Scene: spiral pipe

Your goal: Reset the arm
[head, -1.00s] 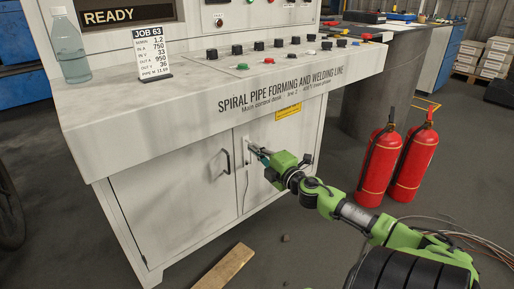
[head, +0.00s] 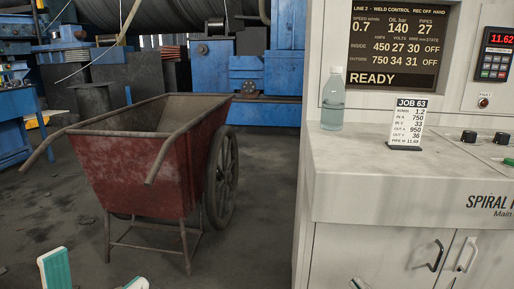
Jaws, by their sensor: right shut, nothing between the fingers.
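My left gripper (head: 95,276) shows as two pale green-and-white fingertips at the bottom left. They stand apart with only floor visible between them. Both arms and the rest of both grippers are out of view below.
The white control desk (head: 340,180) fills the right, with a dark door handle (head: 436,256) and a light one (head: 467,255). A bottle (head: 333,102) and a job card (head: 407,125) stand on it. A red wheelbarrow (head: 135,165) stands left; floor between is clear.

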